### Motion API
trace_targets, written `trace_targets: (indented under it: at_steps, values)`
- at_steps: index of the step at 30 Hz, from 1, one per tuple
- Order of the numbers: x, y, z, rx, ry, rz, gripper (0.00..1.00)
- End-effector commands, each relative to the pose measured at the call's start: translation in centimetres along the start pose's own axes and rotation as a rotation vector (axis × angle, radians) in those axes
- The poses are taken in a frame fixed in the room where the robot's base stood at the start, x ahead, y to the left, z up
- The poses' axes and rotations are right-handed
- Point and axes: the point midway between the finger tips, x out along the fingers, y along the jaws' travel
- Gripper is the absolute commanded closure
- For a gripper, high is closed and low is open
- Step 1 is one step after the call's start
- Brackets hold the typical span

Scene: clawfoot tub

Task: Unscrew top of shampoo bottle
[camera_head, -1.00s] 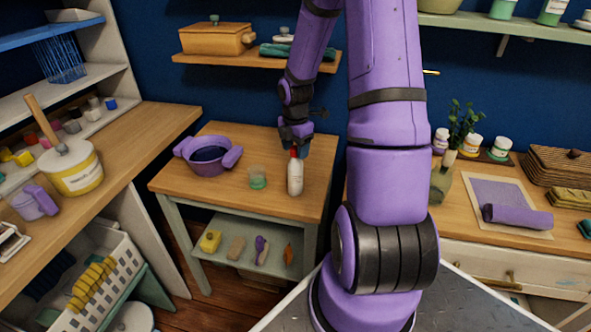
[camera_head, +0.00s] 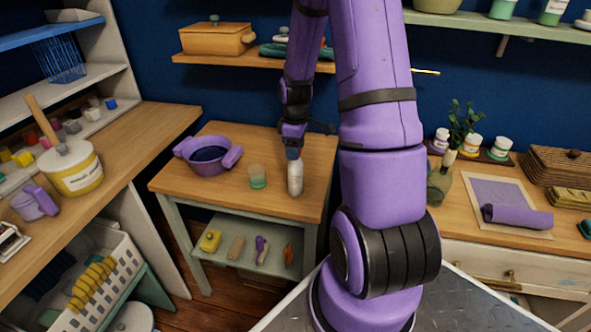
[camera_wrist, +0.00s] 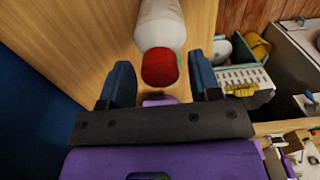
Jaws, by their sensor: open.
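The shampoo bottle (camera_head: 295,180) stands upright on the small wooden table (camera_head: 318,163) and has a white body. Its red cap (camera_wrist: 160,67) shows in the wrist view, with the white body (camera_wrist: 160,22) beyond it. My gripper (camera_head: 294,152) is directly above the bottle in the head view and hides the cap there. In the wrist view my gripper (camera_wrist: 161,72) is open, with one blue finger on each side of the red cap. Gaps show between the cap and both fingers.
A green-tinted glass (camera_head: 257,177) and a purple pot (camera_head: 207,155) stand to the left of the bottle. Several items lie on the lower shelf (camera_head: 225,258). A wall shelf (camera_head: 240,61) is behind the arm.

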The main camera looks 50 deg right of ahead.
Motion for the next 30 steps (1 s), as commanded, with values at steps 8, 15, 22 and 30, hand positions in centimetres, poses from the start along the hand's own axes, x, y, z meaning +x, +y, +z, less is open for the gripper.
trace_targets:
  at_steps: [8,15,22,30]
  values:
    - [0.0,0.0,0.0,-0.001,0.0,0.0,0.87]
    - [0.02,0.0,0.0,-0.002,0.0,0.0,0.87]
    - [0.12,0.0,0.02,-0.007,0.0,-0.001,0.87]
    - [0.16,0.03,0.13,-0.461,0.001,-0.002,0.87]
